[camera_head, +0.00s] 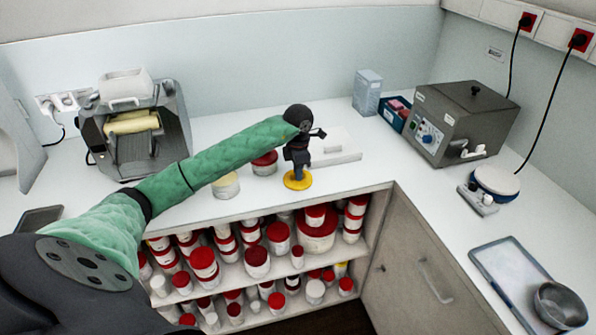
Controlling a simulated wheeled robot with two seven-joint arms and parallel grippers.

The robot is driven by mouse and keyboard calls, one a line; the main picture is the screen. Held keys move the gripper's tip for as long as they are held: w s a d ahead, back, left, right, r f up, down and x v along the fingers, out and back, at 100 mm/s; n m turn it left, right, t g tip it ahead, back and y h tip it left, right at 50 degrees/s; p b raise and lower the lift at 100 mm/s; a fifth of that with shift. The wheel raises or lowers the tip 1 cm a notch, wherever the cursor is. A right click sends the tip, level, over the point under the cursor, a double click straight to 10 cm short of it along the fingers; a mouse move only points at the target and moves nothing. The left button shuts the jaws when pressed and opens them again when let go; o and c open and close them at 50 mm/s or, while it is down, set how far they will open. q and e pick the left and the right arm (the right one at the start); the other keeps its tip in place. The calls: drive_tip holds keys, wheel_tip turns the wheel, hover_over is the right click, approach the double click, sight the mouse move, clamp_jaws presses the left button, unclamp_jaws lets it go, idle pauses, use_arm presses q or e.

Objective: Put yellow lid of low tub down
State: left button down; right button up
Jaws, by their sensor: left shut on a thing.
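The yellow lid (297,180) is a flat round disc near the front edge of the back counter. My left gripper (297,170) points down and is shut on the lid from above. Whether the lid touches the counter I cannot tell. A low tub (226,186) with a cream-yellow top stands on the counter to the left, below my green-sleeved left arm. A red-lidded tub (264,164) stands between it and the gripper. My right gripper does not show.
A white flat device (335,155) lies just behind and right of the gripper. Shelves (240,276) under the counter hold several red-lidded tubs. A grey water bath (460,120), a scale (495,182), and a tray (505,280) with a metal bowl (560,303) occupy the right counter. Clear counter lies right of the lid.

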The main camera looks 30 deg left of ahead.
use_arm(q)
drive_tip(key=shift+f, duration=0.1)
drive_tip(key=c, duration=1.5)
unclamp_jaws()
drive_tip(key=shift+c, duration=0.2)
